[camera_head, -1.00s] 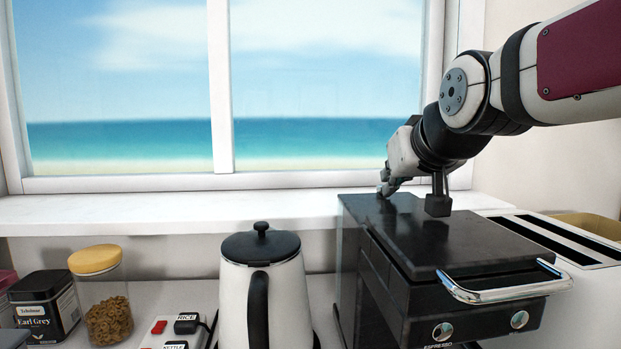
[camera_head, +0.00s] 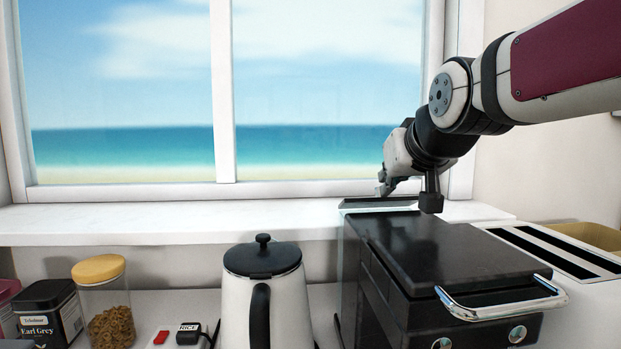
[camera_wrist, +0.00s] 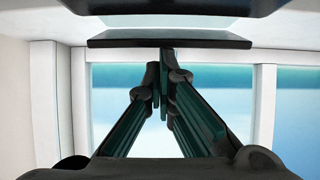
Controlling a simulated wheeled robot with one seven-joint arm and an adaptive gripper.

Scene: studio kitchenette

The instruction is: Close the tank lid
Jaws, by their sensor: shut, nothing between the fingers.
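The black espresso machine (camera_head: 440,252) stands at the right of the counter. At its rear left, the tank lid (camera_head: 378,202) shows as a thin dark strip, with a pale band of the tank below it, so it looks raised rather than flush. My gripper (camera_head: 384,188) is shut and empty, just above the lid's rear part. In the wrist view my fingertips (camera_wrist: 164,62) meet at the dark lid edge (camera_wrist: 168,43); whether they touch it I cannot tell. The lid's hinge is not clear.
A white kettle (camera_head: 264,295) stands left of the machine. A white toaster (camera_head: 570,270) is close on its right. The windowsill (camera_head: 180,217) and window are directly behind. A glass jar (camera_head: 105,305) and tea tin (camera_head: 50,312) stand far left.

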